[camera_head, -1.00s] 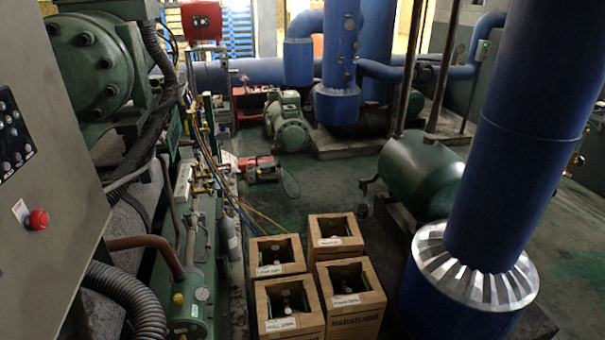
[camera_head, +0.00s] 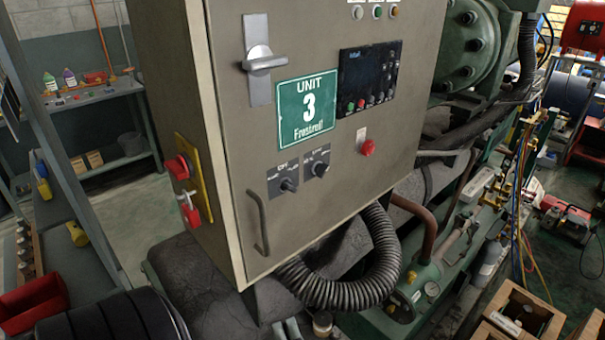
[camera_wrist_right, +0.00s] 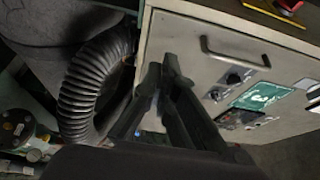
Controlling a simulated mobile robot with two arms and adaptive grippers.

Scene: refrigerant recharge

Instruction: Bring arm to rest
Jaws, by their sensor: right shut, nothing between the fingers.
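My right gripper (camera_wrist_right: 162,70) shows in the right wrist view, its dark fingers drawn together and empty. Behind the fingers is the grey cabinet (camera_wrist_right: 190,45), with its handle just right of the fingertips in the picture. I cannot tell how far apart fingers and cabinet are. In the head view the cabinet (camera_head: 225,100) fills the middle, with a green Unit 3 sign (camera_head: 306,107). I cannot make out the right fingers in the head view. My left gripper is not in view.
A ribbed black hose (camera_head: 345,285) curves below the cabinet and shows beside the fingers in the wrist view (camera_wrist_right: 88,85). A workbench (camera_head: 105,92) and a red bin (camera_head: 35,303) are at the left.

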